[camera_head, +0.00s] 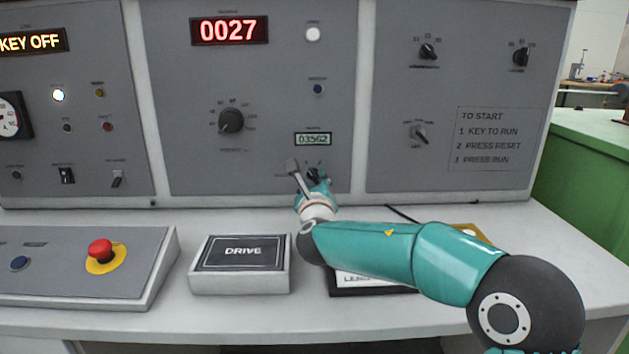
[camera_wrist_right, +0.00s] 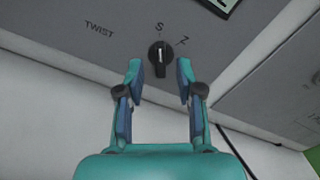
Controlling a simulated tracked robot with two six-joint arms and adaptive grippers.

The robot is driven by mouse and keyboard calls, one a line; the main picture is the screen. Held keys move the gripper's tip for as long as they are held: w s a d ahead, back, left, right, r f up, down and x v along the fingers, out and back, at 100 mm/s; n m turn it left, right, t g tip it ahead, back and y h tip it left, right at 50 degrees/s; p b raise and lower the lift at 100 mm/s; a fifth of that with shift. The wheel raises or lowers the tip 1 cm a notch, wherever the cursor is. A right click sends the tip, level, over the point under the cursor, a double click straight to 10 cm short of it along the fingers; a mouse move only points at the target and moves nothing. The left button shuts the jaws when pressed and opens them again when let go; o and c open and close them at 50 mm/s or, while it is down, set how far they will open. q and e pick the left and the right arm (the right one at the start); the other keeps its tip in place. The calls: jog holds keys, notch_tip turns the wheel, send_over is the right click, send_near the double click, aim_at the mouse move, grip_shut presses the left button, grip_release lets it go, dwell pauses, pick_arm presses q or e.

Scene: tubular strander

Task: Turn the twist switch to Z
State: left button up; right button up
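The twist switch (camera_wrist_right: 160,56) is a black knob with a white pointer line on the grey panel, below the letters S and Z, with the word TWIST to its left. In the wrist view its line points up, toward S rather than Z. It also shows partly behind my gripper in the head view (camera_head: 313,175). My right gripper (camera_wrist_right: 160,72) is open, one fingertip on each side of the knob with gaps between. It is close to the panel in the head view (camera_head: 306,176). I cannot tell how far the fingertips reach over the knob. My left gripper is not in view.
A green counter display (camera_head: 313,139) sits just above the switch. A larger rotary dial (camera_head: 231,121) is to its left. On the desk are a DRIVE box (camera_head: 240,264) and a control box with a red emergency button (camera_head: 101,251). Other knobs are on the right panel.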

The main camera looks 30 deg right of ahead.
jog(key=shift+x, duration=0.8)
